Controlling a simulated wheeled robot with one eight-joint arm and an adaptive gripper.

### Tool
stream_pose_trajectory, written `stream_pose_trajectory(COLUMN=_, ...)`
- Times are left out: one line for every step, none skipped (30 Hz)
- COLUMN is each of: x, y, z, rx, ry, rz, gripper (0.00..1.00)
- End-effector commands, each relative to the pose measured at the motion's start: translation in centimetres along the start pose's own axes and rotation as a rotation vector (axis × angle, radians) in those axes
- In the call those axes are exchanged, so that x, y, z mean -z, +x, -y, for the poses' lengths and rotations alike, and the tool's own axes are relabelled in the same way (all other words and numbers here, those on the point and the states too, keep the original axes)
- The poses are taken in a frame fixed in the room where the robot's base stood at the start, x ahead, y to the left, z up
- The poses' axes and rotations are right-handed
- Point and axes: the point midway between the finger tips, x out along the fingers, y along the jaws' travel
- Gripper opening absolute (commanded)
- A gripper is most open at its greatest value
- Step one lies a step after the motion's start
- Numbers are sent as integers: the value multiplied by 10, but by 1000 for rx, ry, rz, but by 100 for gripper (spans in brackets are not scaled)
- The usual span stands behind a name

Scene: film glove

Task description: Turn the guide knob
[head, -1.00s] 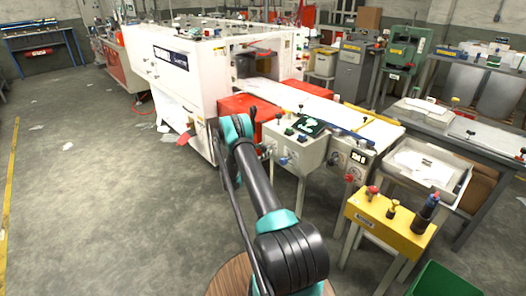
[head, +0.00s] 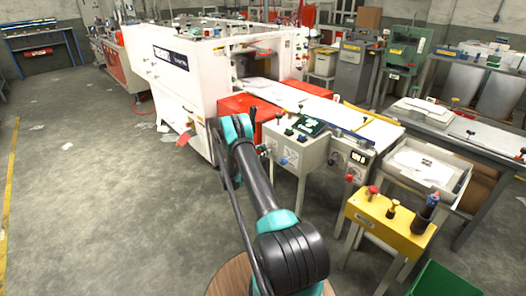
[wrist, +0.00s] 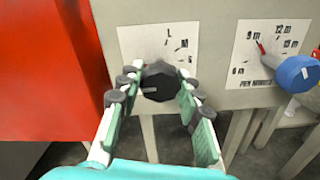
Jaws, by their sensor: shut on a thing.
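A round black knob (wrist: 156,80) with a pale pointer mark sits on a white dial plate (wrist: 180,47) in the wrist view. My gripper (wrist: 158,88) is shut on this knob, one finger on each side. The fingers and knob cover much of the dial's lower part. A blue knob (wrist: 298,74) with a red pointer sits on a second dial plate to the right, apart from my fingers. In the head view the grey control box (head: 308,158) carries the knobs, and my arm hides the gripper and the black knob.
A red panel (wrist: 40,70) stands close on the left of my gripper in the wrist view. In the head view, a yellow box (head: 382,228) with several knobs stands to the right. The floor (head: 90,200) on the left is mostly open.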

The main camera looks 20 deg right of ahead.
Motion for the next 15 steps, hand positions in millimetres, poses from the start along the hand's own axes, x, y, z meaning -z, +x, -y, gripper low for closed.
stream_pose_trajectory(x=0, y=0, z=0, rx=0, ry=32, rz=0, gripper=6)
stream_pose_trajectory(x=0, y=0, z=0, rx=0, ry=55, rz=0, gripper=6)
stream_pose_trajectory(x=0, y=-1, z=0, rx=0, ry=88, rz=0, gripper=6)
stream_pose_trajectory(x=0, y=-1, z=0, rx=0, ry=115, rz=0, gripper=6)
stream_pose_trajectory(x=0, y=-1, z=0, rx=0, ry=142, rz=0, gripper=6)
stream_pose_trajectory(x=0, y=-1, z=0, rx=0, ry=179, rz=0, gripper=6)
stream_pose_trajectory(x=0, y=-1, z=0, rx=0, ry=207, rz=0, gripper=6)
stream_pose_trajectory(x=0, y=-1, z=0, rx=0, ry=236, rz=0, gripper=6)
stream_pose_trajectory(x=0, y=-1, z=0, rx=0, ry=274, rz=0, gripper=6)
stream_pose_trajectory(x=0, y=-1, z=0, rx=0, ry=303, rz=0, gripper=6)
stream_pose_trajectory(x=0, y=-1, z=0, rx=0, ry=332, rz=0, gripper=6)
stream_pose_trajectory(x=0, y=-1, z=0, rx=0, ry=370, rz=0, gripper=6)
stream_pose_trajectory(x=0, y=-1, z=0, rx=0, ry=399, rz=0, gripper=6)
stream_pose_trajectory(x=0, y=-1, z=0, rx=0, ry=427, rz=0, gripper=6)
stream_pose_trajectory(x=0, y=-1, z=0, rx=0, ry=465, rz=0, gripper=6)
